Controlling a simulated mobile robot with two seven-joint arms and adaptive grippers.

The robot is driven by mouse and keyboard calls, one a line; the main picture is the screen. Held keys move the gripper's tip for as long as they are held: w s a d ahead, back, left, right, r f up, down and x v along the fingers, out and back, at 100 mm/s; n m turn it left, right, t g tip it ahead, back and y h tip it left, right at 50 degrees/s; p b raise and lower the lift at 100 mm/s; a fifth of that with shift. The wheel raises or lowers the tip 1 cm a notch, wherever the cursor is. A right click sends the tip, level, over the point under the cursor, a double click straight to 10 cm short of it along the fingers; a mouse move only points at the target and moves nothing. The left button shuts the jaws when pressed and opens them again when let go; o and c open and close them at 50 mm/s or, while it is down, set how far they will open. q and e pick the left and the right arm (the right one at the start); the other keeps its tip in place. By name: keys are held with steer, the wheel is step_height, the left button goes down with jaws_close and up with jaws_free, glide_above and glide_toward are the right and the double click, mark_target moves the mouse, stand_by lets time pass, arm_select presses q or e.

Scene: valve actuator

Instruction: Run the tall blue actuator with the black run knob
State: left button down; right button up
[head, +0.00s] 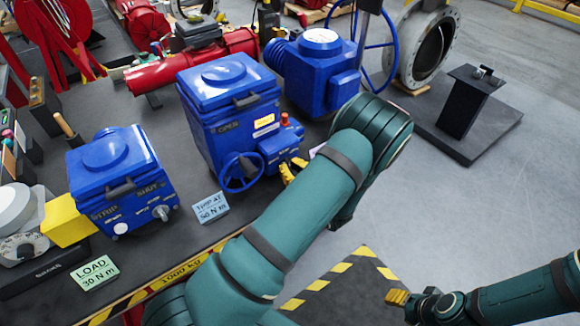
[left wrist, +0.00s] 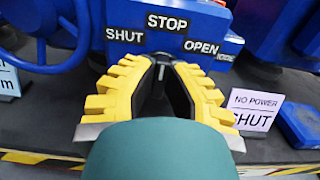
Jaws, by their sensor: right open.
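The tall blue actuator (head: 222,138) stands upright on the dark bench in the head view, with a blue handwheel (head: 240,172) and a side control box with a red top button (head: 284,120). My left gripper (head: 290,172) is at this control box. In the left wrist view its yellow fingers (left wrist: 163,68) point at the blue face just below the STOP label (left wrist: 167,22), between SHUT (left wrist: 125,35) and OPEN (left wrist: 201,48). My right gripper (head: 397,297) is open, away from the bench, near the striped floor mat.
A shorter blue actuator (head: 118,180) stands left, beside a yellow block (head: 65,220) and a LOAD 30 N m card (head: 95,272). Another blue actuator (head: 318,75) stands behind right. A NO POWER card (left wrist: 254,108) is right of my left fingers.

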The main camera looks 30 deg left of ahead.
arm_select(q)
steer(key=shift+r, duration=0.1)
stand_by(0.3)
steer(key=m+p, duration=0.2)
steer(key=m, duration=0.1)
steer(key=shift+r+m, duration=0.1)
steer(key=shift+m, duration=0.3)
steer(key=m+p, duration=0.1)
steer(key=m, duration=0.2)
steer(key=shift+w+p, duration=0.1)
steer(key=shift+p, duration=0.3)
steer(key=shift+m+p, duration=0.45)
steer(key=shift+m, duration=0.65)
steer(key=shift+f, duration=0.2)
steer(key=c, duration=1)
jaws_free()
